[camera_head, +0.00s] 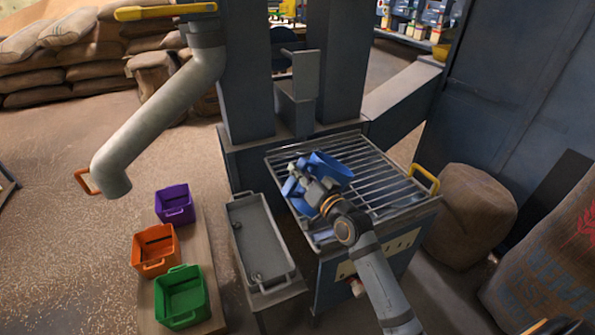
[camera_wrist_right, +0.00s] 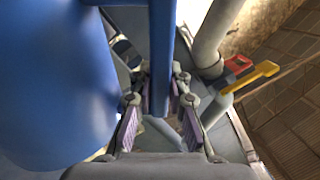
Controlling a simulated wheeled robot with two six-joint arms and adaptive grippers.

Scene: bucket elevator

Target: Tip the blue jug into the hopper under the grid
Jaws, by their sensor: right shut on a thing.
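The blue jug (camera_head: 328,167) is over the grid (camera_head: 365,167) on top of the hopper (camera_head: 375,262), and it looks tilted. My right gripper (camera_head: 312,192) is shut on its handle. In the right wrist view the jug's blue body (camera_wrist_right: 60,80) fills the left side, and its handle (camera_wrist_right: 161,60) runs between the finger pads of my right gripper (camera_wrist_right: 155,115). The jug's mouth and contents are hidden. My left gripper is not in view.
A grey tray (camera_head: 232,215) stands left of the hopper. Purple (camera_head: 175,204), orange (camera_head: 155,250) and green (camera_head: 182,297) bins sit further left, below a grey spout pipe (camera_head: 160,115). A yellow handle (camera_head: 424,178) is at the grid's right edge. Sacks (camera_head: 470,215) stand to the right.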

